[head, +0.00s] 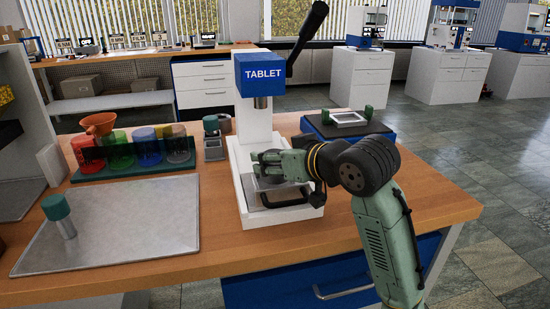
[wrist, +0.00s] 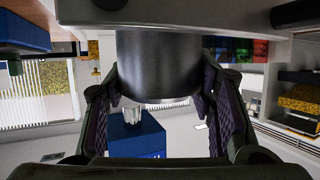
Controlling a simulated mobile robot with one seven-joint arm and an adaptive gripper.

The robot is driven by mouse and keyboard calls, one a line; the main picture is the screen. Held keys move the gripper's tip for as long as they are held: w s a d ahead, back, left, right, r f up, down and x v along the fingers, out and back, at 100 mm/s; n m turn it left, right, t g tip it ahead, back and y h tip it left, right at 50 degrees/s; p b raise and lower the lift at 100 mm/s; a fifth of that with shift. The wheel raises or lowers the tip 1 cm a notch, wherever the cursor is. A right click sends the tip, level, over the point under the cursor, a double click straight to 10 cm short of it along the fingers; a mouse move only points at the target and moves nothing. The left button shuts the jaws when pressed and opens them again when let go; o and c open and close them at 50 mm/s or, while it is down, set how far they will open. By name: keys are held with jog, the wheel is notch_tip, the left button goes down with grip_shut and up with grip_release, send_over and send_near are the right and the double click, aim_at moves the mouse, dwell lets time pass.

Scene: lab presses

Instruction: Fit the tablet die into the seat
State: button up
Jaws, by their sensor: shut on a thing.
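The tablet press, with its blue head (head: 262,74) marked TABLET and a black lever, stands on the wooden bench. My gripper (head: 266,165) is over the press's white base (head: 239,190), below the steel ram (head: 262,102). In the wrist view, my gripper (wrist: 160,112) has its dark pads on both sides of a dark steel cylinder, the tablet die (wrist: 158,66), and is shut on it. In the head view, my gripper mostly covers the die. The seat is hidden in both views, so I cannot tell whether the die touches it.
A metal tray (head: 150,225) holds a teal-capped punch (head: 60,215) at left. Behind it, coloured beakers stand in a green rack (head: 135,170). A blue fixture (head: 345,125) with a white frame and green posts stands right of the press. The bench's right end is clear.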

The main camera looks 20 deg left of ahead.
jog(key=shift+f+b, duration=0.8)
jog(key=shift+f, duration=0.3)
jog(key=o, duration=1.6)
jog(key=shift+o, duration=0.2)
jog(key=v, duration=1.2)
jog(key=shift+s, duration=0.1)
